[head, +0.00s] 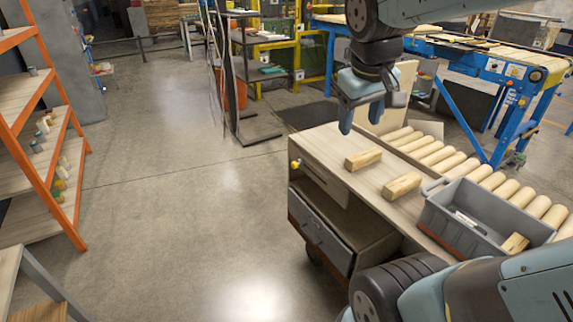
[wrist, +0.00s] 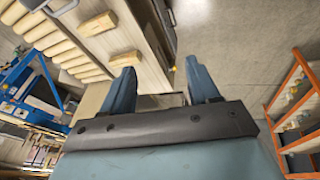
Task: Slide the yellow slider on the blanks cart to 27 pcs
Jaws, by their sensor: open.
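The blanks cart (head: 330,150) has a pale wood top and stands at the middle right in the head view. A small yellow knob (head: 295,164), which looks like the slider, sits at the cart's far left corner. Its scale and reading are too small to make out. My gripper (head: 362,118) is open and empty, pointing down above the far end of the cart top, up and to the right of the knob. In the wrist view, my gripper (wrist: 160,72) shows its two blue fingers apart with nothing between them; I cannot make out the knob there.
Two wood blanks (head: 363,159) (head: 402,186) lie on the cart top. A grey bin (head: 455,232) stands at its near right. A roller conveyor (head: 440,157) runs along the right side. A drawer (head: 318,238) is on the cart's left side. The floor to the left is clear up to an orange shelf (head: 62,205).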

